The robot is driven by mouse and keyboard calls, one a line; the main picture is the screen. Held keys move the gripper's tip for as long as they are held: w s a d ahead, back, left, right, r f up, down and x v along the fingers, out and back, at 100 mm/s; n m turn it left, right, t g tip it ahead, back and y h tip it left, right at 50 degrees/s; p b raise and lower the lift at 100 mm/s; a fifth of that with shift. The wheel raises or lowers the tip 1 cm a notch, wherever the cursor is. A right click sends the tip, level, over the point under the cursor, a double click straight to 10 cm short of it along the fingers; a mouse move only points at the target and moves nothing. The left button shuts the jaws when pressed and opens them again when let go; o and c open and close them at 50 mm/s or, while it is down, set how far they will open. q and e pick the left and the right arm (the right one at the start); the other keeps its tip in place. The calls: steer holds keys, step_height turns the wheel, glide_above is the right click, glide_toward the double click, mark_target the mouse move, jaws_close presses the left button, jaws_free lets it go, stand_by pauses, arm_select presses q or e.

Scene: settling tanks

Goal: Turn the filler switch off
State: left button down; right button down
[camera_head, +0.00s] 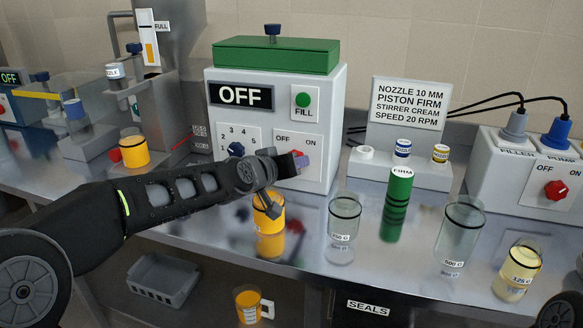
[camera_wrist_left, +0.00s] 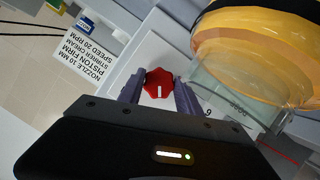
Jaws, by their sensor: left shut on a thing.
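The filler (camera_head: 325,115) is a white box with a green lid. Its display (camera_head: 240,96) reads OFF, and a green lamp (camera_head: 303,100) sits above the word FILL. Its switch panel is marked OFF and ON. My right gripper is not in view.
An orange-filled beaker (camera_head: 269,222) stands just below my left gripper. Clear beakers (camera_head: 343,225) and a green cylinder (camera_head: 397,205) stand to the right. A white box (camera_head: 510,180) with filler and pump plugs has another red knob (camera_head: 555,189).

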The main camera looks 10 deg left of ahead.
arm_select(q)
steer(key=c, duration=0.8)
jaws_free()
steer(key=p+v, duration=0.2)
steer(key=v, duration=0.6)
steer(key=shift+f, duration=0.1)
steer(key=shift+w, duration=0.1)
